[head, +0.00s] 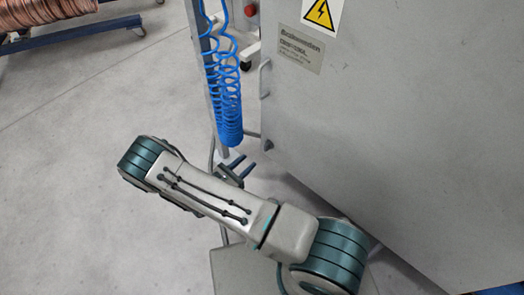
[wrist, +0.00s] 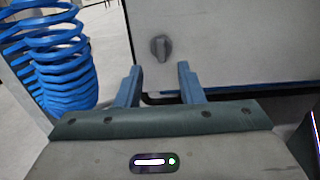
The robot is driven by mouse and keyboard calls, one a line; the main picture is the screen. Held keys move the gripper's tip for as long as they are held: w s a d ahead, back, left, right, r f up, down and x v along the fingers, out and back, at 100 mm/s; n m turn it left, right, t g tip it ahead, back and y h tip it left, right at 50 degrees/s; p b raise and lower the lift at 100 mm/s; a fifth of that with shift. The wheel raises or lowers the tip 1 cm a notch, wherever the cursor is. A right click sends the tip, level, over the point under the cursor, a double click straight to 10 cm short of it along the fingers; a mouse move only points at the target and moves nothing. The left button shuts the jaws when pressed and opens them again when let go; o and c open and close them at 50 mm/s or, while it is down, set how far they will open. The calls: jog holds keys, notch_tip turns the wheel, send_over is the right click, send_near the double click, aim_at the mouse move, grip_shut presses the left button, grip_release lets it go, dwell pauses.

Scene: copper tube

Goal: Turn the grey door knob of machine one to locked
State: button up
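The grey door knob (wrist: 160,48) shows in the wrist view on a pale machine panel, with its grip bar close to upright. My gripper (wrist: 160,78) is open, its two blue-grey fingers apart, with the knob seen between and just beyond the fingertips. I see no contact with the knob. In the head view my gripper (head: 257,165) is partly hidden behind my arm, near the lower left edge of the grey machine cabinet (head: 420,110).
A coiled blue hose (head: 229,105) hangs on a post left of the cabinet; it also fills the left of the wrist view (wrist: 55,60). A cabinet handle (head: 264,78) sticks out nearby. A copper coil (head: 40,14) stands far left. The floor at left is clear.

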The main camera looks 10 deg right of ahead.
aim_at(267, 146)
jog(key=b+x, duration=0.1)
jog(key=x, duration=0.7)
jog(key=shift+w+d+b, duration=0.2)
jog(key=shift+d+b, duration=0.1)
jog(key=shift+b, duration=0.05)
grip_shut()
